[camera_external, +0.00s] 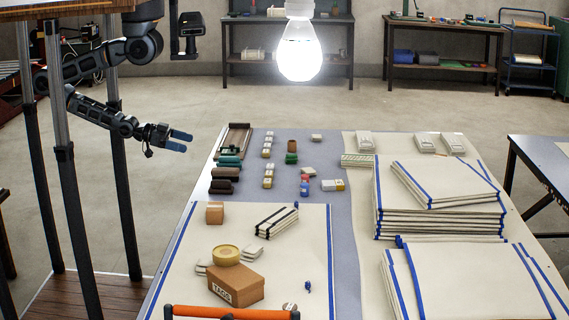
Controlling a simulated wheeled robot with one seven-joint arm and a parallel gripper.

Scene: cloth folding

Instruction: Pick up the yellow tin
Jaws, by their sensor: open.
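A round yellow tin (226,253) sits on or against the top of a brown box marked TAGS (236,285), at the near left of the table. Its lid faces up. My gripper (180,140) has blue fingertips and is open and empty. It hangs in the air to the left of the table's far left corner, well apart from the tin. The tin's lower edge meets the box, and its exact contact is hard to make out.
Folded striped cloth stacks (440,215) fill the table's right side. A striped cloth bundle (276,218), a small brown box (215,212) and pale blocks stand near the tin. An orange bar (230,312) crosses the near edge. A lit bulb (299,52) hangs above.

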